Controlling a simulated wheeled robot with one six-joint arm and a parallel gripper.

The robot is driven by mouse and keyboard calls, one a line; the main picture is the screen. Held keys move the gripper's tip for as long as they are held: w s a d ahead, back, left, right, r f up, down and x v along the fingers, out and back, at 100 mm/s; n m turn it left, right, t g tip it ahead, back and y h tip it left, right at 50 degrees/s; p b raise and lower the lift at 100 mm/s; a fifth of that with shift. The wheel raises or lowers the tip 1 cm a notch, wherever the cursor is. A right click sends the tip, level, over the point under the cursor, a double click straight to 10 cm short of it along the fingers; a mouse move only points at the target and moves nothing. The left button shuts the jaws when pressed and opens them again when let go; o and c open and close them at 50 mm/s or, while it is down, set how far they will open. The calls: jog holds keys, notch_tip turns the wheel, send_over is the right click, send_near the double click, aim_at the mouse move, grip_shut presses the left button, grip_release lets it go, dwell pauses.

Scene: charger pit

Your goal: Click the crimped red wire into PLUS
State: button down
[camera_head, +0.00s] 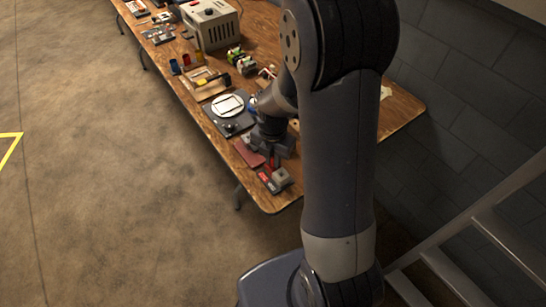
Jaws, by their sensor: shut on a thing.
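My gripper (272,151) points down over the near end of the wooden table. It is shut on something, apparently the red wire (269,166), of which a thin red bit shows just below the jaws. The crimped end is too small to make out. A small red and grey block (275,180) sits at the table's near corner, just below and beside the jaws. I cannot read any PLUS mark, and I cannot tell whether the wire touches this block. My arm hides part of the table to the right.
A dark red pad (248,154) lies left of the gripper. Behind it are a dark plate with a white round dish (228,105), a wooden tray (199,90), several small cups, and a beige box device (211,25). The table's front edge is close.

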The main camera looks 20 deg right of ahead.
jog(key=c, duration=1.3)
grip_release()
jog(key=shift+r, duration=0.1)
jog(key=shift+r+p, duration=2.7)
jog(key=shift+r, duration=0.75)
jog(key=shift+f, duration=0.1)
jog(key=shift+f+b, duration=2.55)
jog(key=shift+f, duration=0.7)
